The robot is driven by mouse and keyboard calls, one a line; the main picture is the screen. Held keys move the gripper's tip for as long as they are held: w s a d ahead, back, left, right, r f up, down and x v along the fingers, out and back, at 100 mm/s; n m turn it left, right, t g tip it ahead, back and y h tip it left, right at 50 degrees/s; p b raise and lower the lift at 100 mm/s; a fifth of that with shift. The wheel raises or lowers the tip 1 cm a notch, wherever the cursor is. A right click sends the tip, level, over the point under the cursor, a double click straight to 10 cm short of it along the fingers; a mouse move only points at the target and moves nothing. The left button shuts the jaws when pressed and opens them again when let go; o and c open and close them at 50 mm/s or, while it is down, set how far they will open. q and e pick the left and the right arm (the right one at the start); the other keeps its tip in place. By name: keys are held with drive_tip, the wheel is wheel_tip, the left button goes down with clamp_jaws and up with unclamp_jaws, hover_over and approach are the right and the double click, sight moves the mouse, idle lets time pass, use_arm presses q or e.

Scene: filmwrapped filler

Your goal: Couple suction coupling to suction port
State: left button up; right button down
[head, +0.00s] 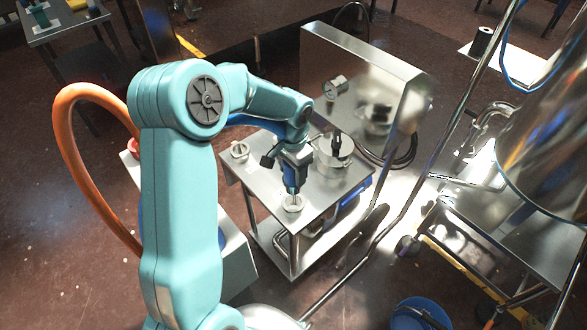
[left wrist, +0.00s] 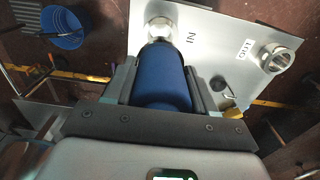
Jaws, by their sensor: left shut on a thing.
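My left gripper (head: 293,172) reaches down over the steel cart top and is shut on the blue suction coupling (head: 291,190). In the left wrist view the coupling (left wrist: 163,75) is a blue cylinder with a dark far end, held between both fingers. The suction port (head: 293,204) is a round metal fitting on the cart top, directly below the coupling. It also shows in the left wrist view (left wrist: 160,27), beside the marking "IN", in line with the coupling's far end. I cannot tell whether the two touch. My right gripper is not in view.
A second metal port (head: 239,150) stands at the cart top's left corner. A steel pot-like housing (head: 334,158) stands on the cart's right side, with a tall steel cabinet (head: 358,85) behind. A large tank (head: 545,140) is at the right. A blue bucket (head: 420,313) stands on the floor.

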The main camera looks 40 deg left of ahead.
use_arm(q)
drive_tip(key=shift+w+a+f+b, duration=0.15)
drive_tip(key=shift+f+b, duration=0.15)
drive_tip(key=shift+f, duration=0.1)
drive_tip(key=shift+f+b, duration=0.6)
drive_tip(key=shift+f, duration=0.05)
drive_tip(key=shift+f+b, duration=0.65)
drive_tip(key=shift+f, duration=0.2)
drive_tip(key=shift+f+b, duration=1.1)
drive_tip(key=shift+f, duration=0.25)
drive_tip(key=shift+f+b, duration=1.3)
drive_tip(key=shift+f, duration=0.35)
drive_tip(key=shift+f+b, duration=0.25)
drive_tip(key=shift+b, duration=0.05)
drive_tip(key=o, duration=1.5)
